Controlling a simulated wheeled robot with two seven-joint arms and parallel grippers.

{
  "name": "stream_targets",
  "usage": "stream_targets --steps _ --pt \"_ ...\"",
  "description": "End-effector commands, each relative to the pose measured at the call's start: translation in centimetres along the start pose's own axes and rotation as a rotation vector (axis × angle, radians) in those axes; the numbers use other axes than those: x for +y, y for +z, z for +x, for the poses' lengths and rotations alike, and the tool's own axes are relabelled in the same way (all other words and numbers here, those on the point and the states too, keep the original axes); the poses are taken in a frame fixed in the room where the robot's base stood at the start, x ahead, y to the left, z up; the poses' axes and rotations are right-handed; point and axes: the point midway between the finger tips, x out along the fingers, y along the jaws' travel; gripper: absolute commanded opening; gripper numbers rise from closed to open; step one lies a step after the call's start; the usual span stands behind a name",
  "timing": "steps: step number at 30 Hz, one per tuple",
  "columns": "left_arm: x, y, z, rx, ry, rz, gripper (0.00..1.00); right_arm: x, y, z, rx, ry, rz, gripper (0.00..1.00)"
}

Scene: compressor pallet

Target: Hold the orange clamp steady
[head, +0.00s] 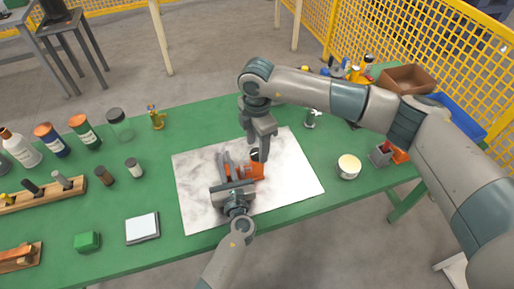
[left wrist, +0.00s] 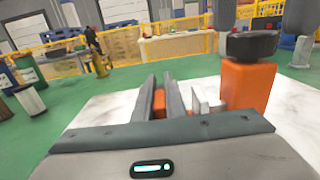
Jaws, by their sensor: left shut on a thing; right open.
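The orange clamp (head: 257,171) sits on the white marbled board in the middle of the green table. Its orange body with a round black knob on top shows in the left wrist view (left wrist: 245,85). My left gripper (head: 228,165) is shut on the clamp; an orange part shows between its fingers in the left wrist view (left wrist: 166,97). My right gripper (head: 259,151) is open, pointing down at the black knob (head: 255,154), which it partly hides. Whether it touches the knob I cannot tell.
The marbled board (head: 293,182) is otherwise bare. A round cream-topped tin (head: 348,166) stands to its right, a white-topped square pad (head: 142,228) and green block (head: 87,241) to its left. Several bottles and jars (head: 84,131) stand at the far left. A brown box (head: 407,78) is at the back right.

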Motion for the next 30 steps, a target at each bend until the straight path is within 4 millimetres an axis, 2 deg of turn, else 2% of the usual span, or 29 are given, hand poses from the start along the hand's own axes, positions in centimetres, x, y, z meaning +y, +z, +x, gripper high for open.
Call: stream_targets --steps 6,15,16,18,21,30 --pt "0.0 0.0 0.0 0.000 0.000 0.000 0.00 0.0 0.0 1.5 0.000 -0.001 -0.001 0.51" --pt "0.0 0.0 0.0 0.000 0.000 0.000 0.00 0.0 0.0 1.7 0.000 0.000 -0.001 0.51" --pt "0.0 0.0 0.0 0.000 0.000 0.000 0.00 0.0 0.0 1.7 0.000 0.000 -0.001 0.46" --pt "0.0 0.0 0.0 0.000 0.000 0.000 0.00 0.0 0.0 1.6 0.000 0.000 -0.001 0.29" --pt "0.0 0.0 0.0 0.000 0.000 0.000 0.00 0.0 0.0 1.6 0.000 0.000 -0.001 0.09" --pt "0.0 0.0 0.0 0.000 0.000 0.000 0.00 0.0 0.0 1.6 0.000 0.000 -0.018 0.09"
